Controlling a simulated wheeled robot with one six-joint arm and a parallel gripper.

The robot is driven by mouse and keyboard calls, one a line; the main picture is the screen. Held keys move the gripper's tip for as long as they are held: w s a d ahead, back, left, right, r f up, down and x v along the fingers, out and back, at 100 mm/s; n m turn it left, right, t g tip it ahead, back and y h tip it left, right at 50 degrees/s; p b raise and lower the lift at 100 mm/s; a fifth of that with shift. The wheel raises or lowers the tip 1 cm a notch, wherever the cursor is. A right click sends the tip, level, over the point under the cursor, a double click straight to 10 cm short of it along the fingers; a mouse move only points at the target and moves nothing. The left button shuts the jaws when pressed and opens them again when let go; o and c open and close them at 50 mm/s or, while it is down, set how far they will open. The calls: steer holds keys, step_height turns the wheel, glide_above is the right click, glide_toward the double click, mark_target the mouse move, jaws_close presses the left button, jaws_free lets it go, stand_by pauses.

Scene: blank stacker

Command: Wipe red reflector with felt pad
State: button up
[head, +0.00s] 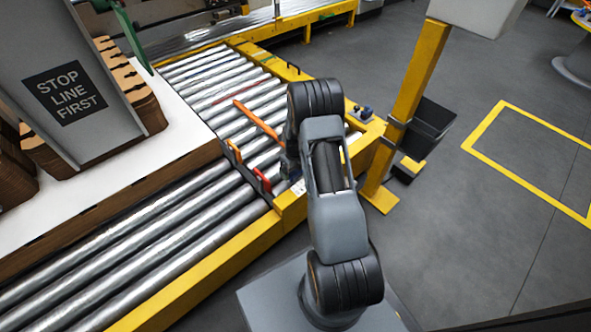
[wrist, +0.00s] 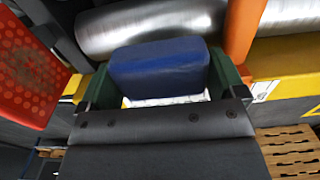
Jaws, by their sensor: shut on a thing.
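The red reflector (wrist: 30,70) is a flat red plate with a dotted face at the left of the wrist view. In the head view a small upright red piece (head: 262,180), apparently the same reflector, stands at the conveyor's near side rail. My gripper (wrist: 163,88) has its green fingers shut on the blue felt pad (wrist: 158,62). The pad appears to the right of the reflector, with a visible gap between them in the picture. In the head view my arm's end is low beside the rail, and my arm largely hides the gripper and pad.
Metal rollers (head: 120,235) run along the conveyor inside a yellow rail (head: 190,285). An orange bar (head: 258,120) slants over the rollers, close to my gripper. Open floor lies farther right.

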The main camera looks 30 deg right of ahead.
steer(key=shift+s+a+p, duration=0.2)
steer(key=shift+s+a, duration=0.05)
steer(key=shift+a, duration=1.05)
steer(key=shift+s+a+p, duration=0.15)
steer(key=shift+s+a, duration=0.1)
steer(key=shift+a, duration=1)
steer(key=shift+s+a, duration=0.1)
steer(key=shift+a, duration=0.35)
